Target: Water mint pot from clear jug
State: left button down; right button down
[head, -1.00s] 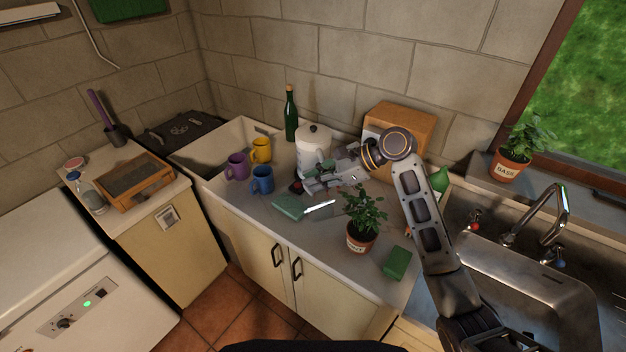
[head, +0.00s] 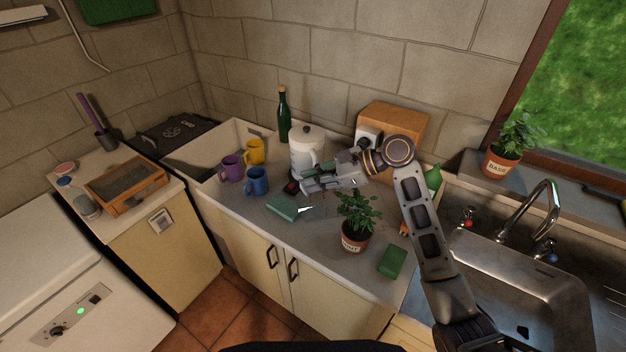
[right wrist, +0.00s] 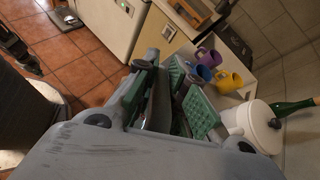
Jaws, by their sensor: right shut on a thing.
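The mint pot (head: 354,240) is terracotta with a pale label and a leafy plant; it stands upright near the counter's front edge. My right gripper (head: 306,184) is over the counter, left of and behind the mint pot, in front of the white kettle. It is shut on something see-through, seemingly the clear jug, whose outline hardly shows. A bright glint (head: 306,209) below the gripper seems to be on its glass. In the right wrist view the green-padded fingers (right wrist: 170,105) have a narrow glassy shape between them.
The white kettle (head: 302,156), blue mug (head: 256,181), purple mug (head: 230,169) and yellow mug (head: 254,151) are near the gripper. A teal block (head: 284,207) and green sponge (head: 391,262) lie on the counter. The basil pot (head: 502,162) stands on the sill, behind the metal sink (head: 500,285).

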jog(key=shift+d+r+y, duration=0.1)
jog(key=shift+d+y, duration=0.15)
jog(key=shift+y, duration=0.05)
dwell(0.7)
jog(key=shift+a+h, duration=0.45)
jog(key=shift+h, duration=0.05)
jog(key=shift+w+a+h, duration=0.1)
jog(key=shift+a+h, duration=0.3)
jog(key=shift+h, duration=0.2)
jog(key=shift+a+g+h, duration=0.3)
jog(key=shift+h, duration=0.3)
jog(key=shift+f, duration=0.2)
